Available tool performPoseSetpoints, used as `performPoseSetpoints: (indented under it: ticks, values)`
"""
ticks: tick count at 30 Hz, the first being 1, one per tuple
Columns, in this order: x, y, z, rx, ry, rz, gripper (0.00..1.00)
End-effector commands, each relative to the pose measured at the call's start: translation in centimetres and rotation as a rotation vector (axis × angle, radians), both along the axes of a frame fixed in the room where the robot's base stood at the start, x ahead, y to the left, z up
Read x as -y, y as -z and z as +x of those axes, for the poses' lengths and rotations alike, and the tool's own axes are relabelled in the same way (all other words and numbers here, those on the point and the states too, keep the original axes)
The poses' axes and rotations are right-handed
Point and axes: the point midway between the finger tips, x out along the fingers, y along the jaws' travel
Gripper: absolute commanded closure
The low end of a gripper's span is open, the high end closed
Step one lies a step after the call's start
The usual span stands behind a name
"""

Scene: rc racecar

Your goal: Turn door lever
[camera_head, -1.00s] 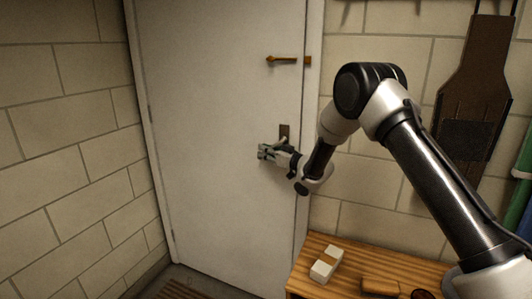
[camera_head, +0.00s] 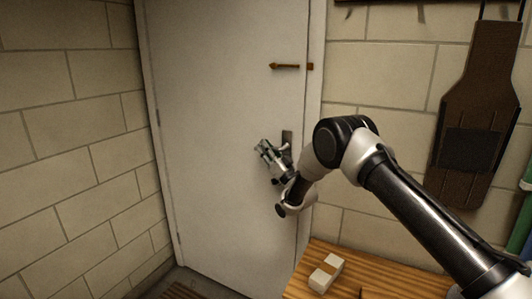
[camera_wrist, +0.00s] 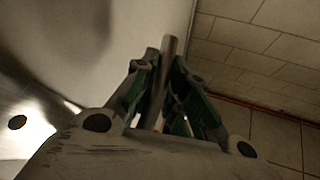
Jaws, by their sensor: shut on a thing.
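The white door (camera_head: 220,100) fills the middle of the head view and looks closed in its frame. A dark lever plate (camera_head: 287,138) is on its right side. My gripper (camera_head: 262,148) is at the lever, just left of the plate, with its fingers pointing up and to the left. In the wrist view, my gripper (camera_wrist: 160,75) is shut on the grey lever bar (camera_wrist: 167,58), which stands up between the two green-and-grey fingers. In the head view the lever itself is mostly hidden by my gripper.
A brown latch bar (camera_head: 287,66) is higher on the door. A wooden bench (camera_head: 345,284) with a pale block (camera_head: 326,272) stands at lower right. A brown board (camera_head: 481,100) hangs on the right brick wall. Brick wall (camera_head: 70,130) closes off the left.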

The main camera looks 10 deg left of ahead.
Motion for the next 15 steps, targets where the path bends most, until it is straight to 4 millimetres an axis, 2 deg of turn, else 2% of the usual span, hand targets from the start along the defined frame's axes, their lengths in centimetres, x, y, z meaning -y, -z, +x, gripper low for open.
performPoseSetpoints:
  ticks: [1,15]
  values:
    - [0.44,0.11,0.2,0.006,0.01,0.022,1.0]
    - [0.55,-0.53,0.21,0.037,0.012,0.111,1.0]
